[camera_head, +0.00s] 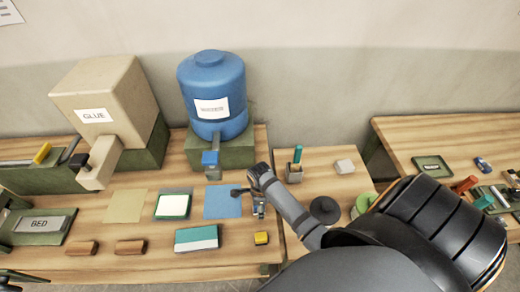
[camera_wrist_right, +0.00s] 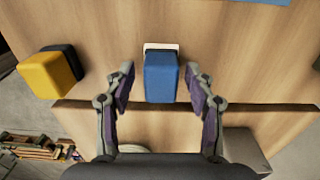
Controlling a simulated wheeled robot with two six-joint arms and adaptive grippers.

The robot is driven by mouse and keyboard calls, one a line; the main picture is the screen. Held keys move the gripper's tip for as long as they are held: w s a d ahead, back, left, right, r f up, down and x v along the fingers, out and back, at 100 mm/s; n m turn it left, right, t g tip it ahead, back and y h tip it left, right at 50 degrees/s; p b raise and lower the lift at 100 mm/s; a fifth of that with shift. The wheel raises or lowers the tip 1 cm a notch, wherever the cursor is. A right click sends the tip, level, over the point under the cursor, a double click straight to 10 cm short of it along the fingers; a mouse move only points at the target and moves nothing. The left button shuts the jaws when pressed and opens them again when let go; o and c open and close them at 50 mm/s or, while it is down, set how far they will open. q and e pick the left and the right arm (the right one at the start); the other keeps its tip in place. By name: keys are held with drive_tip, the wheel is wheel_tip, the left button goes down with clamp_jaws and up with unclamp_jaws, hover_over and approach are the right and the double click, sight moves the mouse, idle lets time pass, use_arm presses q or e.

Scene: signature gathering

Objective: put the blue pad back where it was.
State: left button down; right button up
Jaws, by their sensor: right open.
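A blue block (camera_wrist_right: 160,78) with a white edge at its far end stands on the wooden table in the right wrist view; I take it as the blue pad. My right gripper (camera_wrist_right: 160,88) is open, with one finger on each side of the block and a visible gap to each. In the head view my right gripper (camera_head: 256,200) is at the right side of a flat blue square (camera_head: 222,202) and largely hides the block. The blue square's edge also shows at the top of the wrist view (camera_wrist_right: 245,2). I do not make out my left gripper.
A yellow block (camera_head: 261,238) lies near the table's front edge. A teal-and-white box (camera_head: 197,239), a framed white card (camera_head: 173,205) and a tan square (camera_head: 125,206) lie to the left. A blue tank (camera_head: 211,90) stands behind. A gap separates the tables on the right.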

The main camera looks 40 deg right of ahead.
use_arm(q)
drive_tip(key=shift+w+d+f+b, duration=0.15)
drive_tip(key=shift+w+f+b, duration=0.5)
drive_tip(key=shift+f+b, duration=0.15)
use_arm(e)
wheel_tip(320, 180, up, 12)
use_arm(q)
drive_tip(key=shift+s, duration=0.1)
use_arm(e)
drive_tip(key=shift+s, duration=0.1)
drive_tip(key=shift+f, duration=0.15)
